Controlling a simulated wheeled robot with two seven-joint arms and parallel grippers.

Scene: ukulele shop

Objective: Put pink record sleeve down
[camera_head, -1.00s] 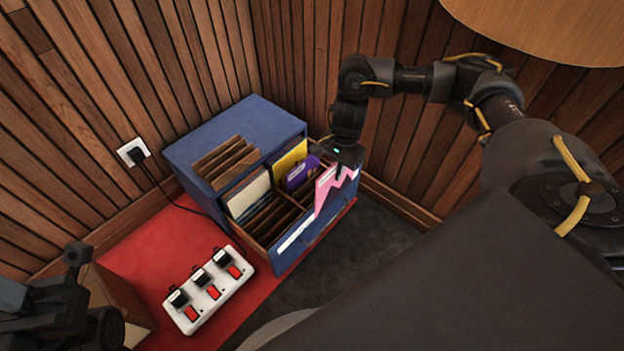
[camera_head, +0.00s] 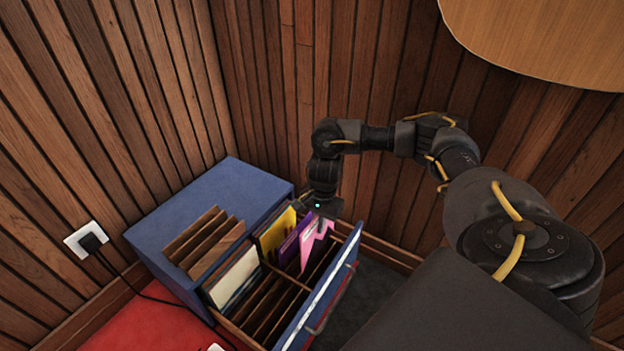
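The pink record sleeve (camera_head: 308,249) stands in the back right part of the open drawer (camera_head: 297,284), in front of a purple sleeve (camera_head: 290,246). My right gripper (camera_head: 322,222) is at its top edge, pointing down. The fingertips are too small and dark to show whether they are shut on the sleeve. The sleeve's lower edge is hidden inside the drawer. My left gripper is out of the picture.
The blue cabinet (camera_head: 204,213) carries brown wooden dividers (camera_head: 203,240) on top. A yellow sleeve (camera_head: 277,233) and white sleeves (camera_head: 236,277) stand in the drawer. Wood-plank walls close in behind. A socket with a plug (camera_head: 89,239) is at left.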

